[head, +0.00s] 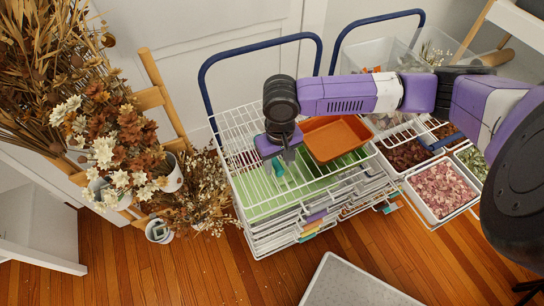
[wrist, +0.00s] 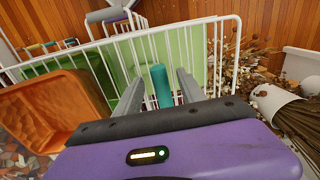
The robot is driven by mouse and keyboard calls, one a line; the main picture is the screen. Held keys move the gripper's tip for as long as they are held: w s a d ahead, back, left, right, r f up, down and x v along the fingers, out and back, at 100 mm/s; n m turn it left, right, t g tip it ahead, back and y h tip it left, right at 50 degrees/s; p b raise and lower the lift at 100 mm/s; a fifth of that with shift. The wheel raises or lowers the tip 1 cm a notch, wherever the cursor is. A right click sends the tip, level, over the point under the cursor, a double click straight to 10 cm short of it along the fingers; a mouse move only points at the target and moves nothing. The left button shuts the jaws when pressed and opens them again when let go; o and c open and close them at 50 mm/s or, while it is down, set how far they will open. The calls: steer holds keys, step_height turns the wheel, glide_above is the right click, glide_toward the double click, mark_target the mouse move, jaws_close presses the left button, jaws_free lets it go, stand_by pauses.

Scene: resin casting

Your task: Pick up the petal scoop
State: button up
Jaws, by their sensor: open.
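The petal scoop (head: 277,169) shows as a small teal shape in the wire basket on top of the rack cart, just under my gripper. In the wrist view its teal handle (wrist: 161,84) points up between my two fingers. Its scoop end cannot be made out. My gripper (head: 287,156) points down over the basket. In the wrist view its grey fingers stand apart, one on each side of the handle, with a gap visible on both sides. My gripper holds nothing.
An orange tray (head: 335,138) stands close to my gripper, on its right. The white wire basket (head: 238,141) has raised sides, and a blue handle bar (head: 262,41) rises behind it. Dried flowers (head: 112,140) crowd the left. Petal trays (head: 440,190) stand at the right.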

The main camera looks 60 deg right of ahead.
steer(key=shift+f, duration=1.1)
jaws_close()
steer(key=shift+r, duration=0.15)
